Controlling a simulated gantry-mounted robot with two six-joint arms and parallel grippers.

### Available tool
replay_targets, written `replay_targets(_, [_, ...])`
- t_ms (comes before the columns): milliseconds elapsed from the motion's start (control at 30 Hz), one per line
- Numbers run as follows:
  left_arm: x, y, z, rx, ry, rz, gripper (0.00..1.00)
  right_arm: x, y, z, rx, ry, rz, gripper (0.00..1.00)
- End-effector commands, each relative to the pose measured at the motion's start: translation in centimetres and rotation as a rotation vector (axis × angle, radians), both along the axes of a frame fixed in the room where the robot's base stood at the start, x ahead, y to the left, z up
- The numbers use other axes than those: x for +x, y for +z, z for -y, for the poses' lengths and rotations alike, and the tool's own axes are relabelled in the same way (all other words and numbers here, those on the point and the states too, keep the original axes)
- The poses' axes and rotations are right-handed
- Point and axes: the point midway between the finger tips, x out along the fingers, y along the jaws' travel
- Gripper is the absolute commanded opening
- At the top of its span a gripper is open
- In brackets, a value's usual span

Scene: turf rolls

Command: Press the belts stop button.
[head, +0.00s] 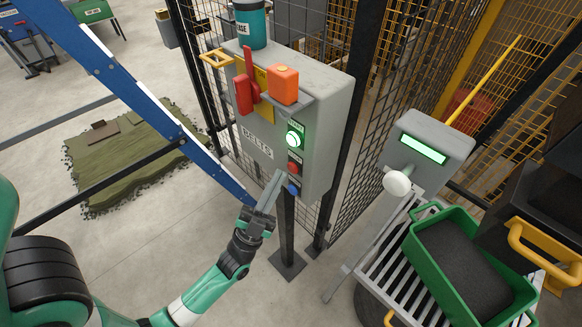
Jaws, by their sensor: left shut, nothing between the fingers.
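The grey control box labelled BELTS (258,141) stands on a post. Its front has a lit green button (295,136), a red button (294,168) below it and a blue button (293,188) at the bottom. The red one looks like the stop button, but its small label is too small to read surely. My left gripper (277,178) is shut and empty, its fingers pointing up toward the lower part of the box, just left of the red and blue buttons. I cannot tell whether the tips touch the box. My right gripper is out of view.
A red lever (243,93), an orange block (283,85) and a teal container (250,24) are at the box's top. Mesh fencing (350,150) stands behind. A grey unit with a green screen (423,149) and a green crate (418,254) are at right.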

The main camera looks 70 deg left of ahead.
Motion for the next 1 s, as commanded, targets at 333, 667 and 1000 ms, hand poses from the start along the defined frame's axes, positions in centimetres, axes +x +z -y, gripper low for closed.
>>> replay_targets(333, [0.6, 0.0, -0.2, 0.0, -0.001, 0.002, 0.0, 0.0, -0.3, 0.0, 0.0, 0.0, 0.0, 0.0])
replay_targets(667, [0.8, 0.0, -0.3, 0.0, 0.0, 0.0, 0.0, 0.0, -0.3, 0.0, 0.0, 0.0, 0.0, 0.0])
replay_targets(1000, [1.1, 0.0, -0.4, 0.0, 0.0, 0.0, 0.0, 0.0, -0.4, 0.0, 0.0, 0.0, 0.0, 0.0])
